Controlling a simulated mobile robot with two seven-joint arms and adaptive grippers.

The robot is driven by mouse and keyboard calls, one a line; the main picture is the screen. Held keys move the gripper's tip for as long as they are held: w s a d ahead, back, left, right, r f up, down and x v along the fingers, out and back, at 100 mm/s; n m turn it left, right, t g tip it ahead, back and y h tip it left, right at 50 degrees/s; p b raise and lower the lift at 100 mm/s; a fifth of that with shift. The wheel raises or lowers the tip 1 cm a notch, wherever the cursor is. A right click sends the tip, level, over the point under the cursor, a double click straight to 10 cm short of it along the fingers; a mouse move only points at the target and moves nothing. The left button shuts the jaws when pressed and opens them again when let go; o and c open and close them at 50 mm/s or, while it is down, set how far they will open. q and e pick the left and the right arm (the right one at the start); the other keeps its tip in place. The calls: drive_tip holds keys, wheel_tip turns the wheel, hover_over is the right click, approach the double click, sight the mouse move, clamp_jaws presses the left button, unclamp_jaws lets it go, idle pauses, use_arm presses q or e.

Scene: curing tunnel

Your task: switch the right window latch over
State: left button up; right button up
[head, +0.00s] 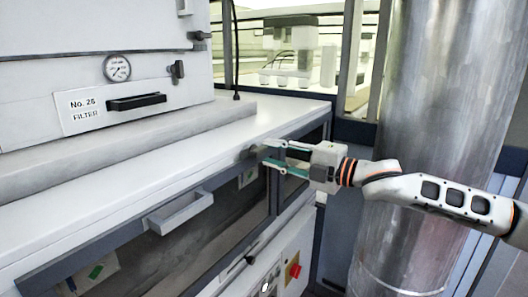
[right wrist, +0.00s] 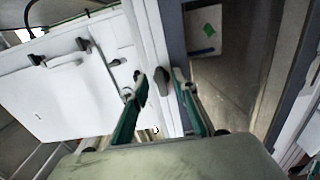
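The right window latch (head: 251,152) is a small dark grey knob at the top edge of the window frame, under the white ledge. My right gripper (head: 264,156) reaches it from the right, its fingertips right at the latch. In the right wrist view the latch (right wrist: 161,80) lies between the tips of the right gripper (right wrist: 160,82), with gaps visible on both sides. The fingers are apart, one on each side; contact cannot be made out. The window (head: 160,245) has a dark blue frame and a light handle (head: 180,212). My left gripper is out of view.
The white ledge (head: 140,178) runs above the window. A filter housing (head: 90,105) with a gauge stands behind it. A large metal cylinder (head: 440,110) stands at the right, behind my right arm. A red switch (head: 294,271) sits on the panel below.

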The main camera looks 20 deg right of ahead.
drive_tip(key=v, duration=0.8)
drive_tip(key=shift+s+f, duration=0.1)
drive_tip(key=s+a+f+m+h, duration=0.1)
drive_tip(key=a+f+m, duration=0.2)
drive_tip(key=f, duration=0.6)
drive_tip(key=s+a+f+m, duration=0.1)
drive_tip(key=a+f+m, duration=0.3)
drive_tip(key=f, duration=0.6)
drive_tip(key=a+f+m+h, duration=0.1)
drive_tip(key=a+f+m, duration=0.2)
drive_tip(key=f, duration=0.6)
drive_tip(key=s+d+f+m+g+h, duration=0.2)
drive_tip(key=s+f+m, duration=0.3)
drive_tip(key=s+f, duration=0.6)
drive_tip(key=s+d+f+m+g+h, duration=0.1)
drive_tip(key=s+f+m+h, duration=0.4)
drive_tip(key=s+f, duration=0.6)
wheel_tip(320, 180, down, 6)
drive_tip(key=shift+s+d+f+m+g, duration=0.2)
drive_tip(key=shift+s+d+m+g, duration=0.2)
drive_tip(key=shift+d+m, duration=0.35)
